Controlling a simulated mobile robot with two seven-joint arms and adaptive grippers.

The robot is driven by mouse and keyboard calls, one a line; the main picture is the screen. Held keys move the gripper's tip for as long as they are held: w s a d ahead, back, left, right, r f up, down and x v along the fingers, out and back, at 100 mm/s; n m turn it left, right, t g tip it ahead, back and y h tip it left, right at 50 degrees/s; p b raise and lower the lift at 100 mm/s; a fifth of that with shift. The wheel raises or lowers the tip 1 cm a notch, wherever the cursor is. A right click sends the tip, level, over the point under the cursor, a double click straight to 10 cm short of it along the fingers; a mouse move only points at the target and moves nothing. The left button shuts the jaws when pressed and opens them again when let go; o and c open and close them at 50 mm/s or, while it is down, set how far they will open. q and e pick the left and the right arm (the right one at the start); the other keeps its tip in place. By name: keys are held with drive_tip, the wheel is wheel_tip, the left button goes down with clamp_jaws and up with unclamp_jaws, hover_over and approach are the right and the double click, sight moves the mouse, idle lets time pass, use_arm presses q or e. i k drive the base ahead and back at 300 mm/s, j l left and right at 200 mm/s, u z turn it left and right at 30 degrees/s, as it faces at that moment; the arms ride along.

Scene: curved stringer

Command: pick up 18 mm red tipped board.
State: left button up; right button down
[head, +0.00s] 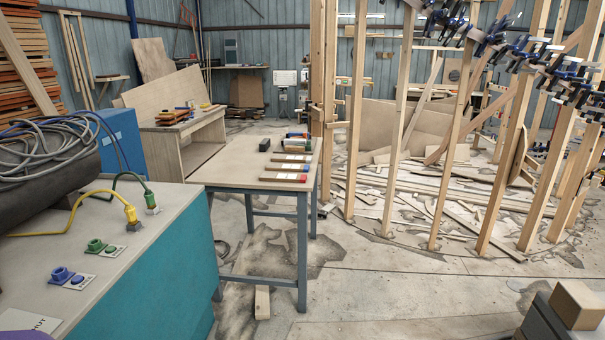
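Several short pale boards lie in a row on the small workbench (232,168) in the middle of the head view. The nearest one, a red-tipped board (282,177), lies near the bench's front right edge with its red end at the right. Other similar boards (288,167) lie just behind it, with end colours too small to tell surely. The thickness marking of each board cannot be read. Neither my left nor my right gripper shows in the head view.
A teal cabinet (165,290) with plugs and cables stands at the left front. Upright timber posts (398,120) with clamps stand at right. Concrete floor (400,290) is open in front.

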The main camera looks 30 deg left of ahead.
sight(263, 176)
drive_tip(key=i+j, duration=0.25)
drive_tip(key=j, duration=0.15)
drive_tip(key=i+j+z, duration=0.1)
drive_tip(key=i+j, duration=0.15)
drive_tip(key=j, duration=0.15)
drive_tip(key=i+j, duration=0.25)
drive_tip(key=j, duration=0.15)
drive_tip(key=i+j+z, duration=0.1)
drive_tip(key=i+j, duration=0.15)
drive_tip(key=j, duration=0.15)
drive_tip(key=i+j, duration=0.25)
drive_tip(key=j, duration=0.15)
drive_tip(key=z, duration=0.05)
